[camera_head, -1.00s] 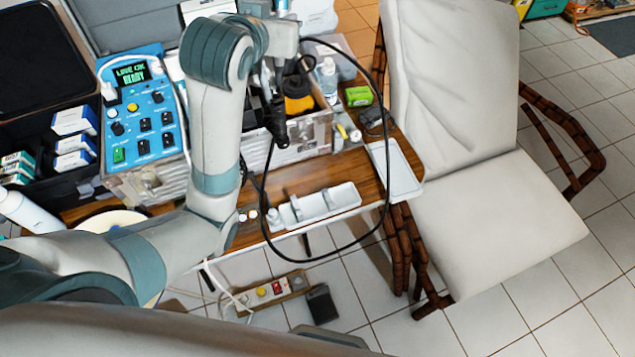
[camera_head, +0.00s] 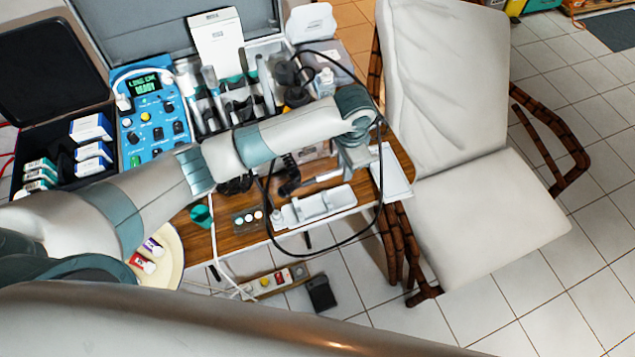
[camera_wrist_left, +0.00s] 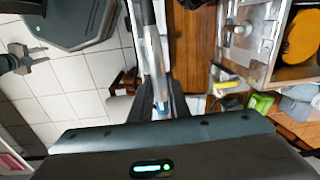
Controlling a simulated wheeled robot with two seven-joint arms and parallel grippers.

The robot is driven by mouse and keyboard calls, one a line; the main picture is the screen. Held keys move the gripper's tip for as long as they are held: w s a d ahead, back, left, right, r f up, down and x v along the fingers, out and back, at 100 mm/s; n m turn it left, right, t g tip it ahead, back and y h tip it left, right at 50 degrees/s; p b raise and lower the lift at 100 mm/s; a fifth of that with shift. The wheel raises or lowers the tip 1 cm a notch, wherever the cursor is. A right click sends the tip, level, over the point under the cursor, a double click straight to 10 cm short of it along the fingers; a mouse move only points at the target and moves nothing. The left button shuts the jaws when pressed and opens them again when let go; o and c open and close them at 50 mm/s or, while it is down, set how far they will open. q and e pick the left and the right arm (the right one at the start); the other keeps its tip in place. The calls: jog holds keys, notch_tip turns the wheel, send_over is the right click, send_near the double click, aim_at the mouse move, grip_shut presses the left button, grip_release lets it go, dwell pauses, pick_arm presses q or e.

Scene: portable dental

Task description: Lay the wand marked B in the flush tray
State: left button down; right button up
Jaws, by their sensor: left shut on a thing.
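My left arm reaches across the table, with its left gripper (camera_head: 356,158) pointing down over the table's right part. In the left wrist view its dark fingers (camera_wrist_left: 160,103) are shut on a long grey wand (camera_wrist_left: 152,50) with a blue band near the fingers. The wand's letter cannot be read. A black cord loops beside it in the head view. A flat white tray (camera_head: 396,173) lies at the table's right end, just right of the gripper. A long white tray with compartments (camera_head: 318,206) lies along the front edge. I cannot tell which is the flush tray. A dark shape at the wrist view's left edge may be my right gripper (camera_wrist_left: 20,60).
An open metal case with tools (camera_head: 235,100), a blue control unit (camera_head: 150,118) and boxes crowd the back and left. A cream armchair (camera_head: 490,205) stands right of the table. A power strip (camera_head: 275,283) lies on the tiled floor.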

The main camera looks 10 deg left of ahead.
pick_arm(q)
jog(key=s+a+f+g+y+p, duration=0.1)
jog(key=s+a+f+y, duration=0.1)
jog(key=s+a+f, duration=0.2)
notch_tip(320, 180, down, 2)
jog(key=shift+s+a+f, duration=0.1)
jog(key=shift+s+a, duration=0.25)
jog(key=shift+a, duration=0.8)
jog(key=shift+f, duration=0.25)
notch_tip(320, 180, down, 3)
jog(key=b, duration=0.4)
jog(key=shift+r+p, duration=0.2)
jog(key=shift+p, duration=0.1)
jog(key=shift+f, duration=0.35)
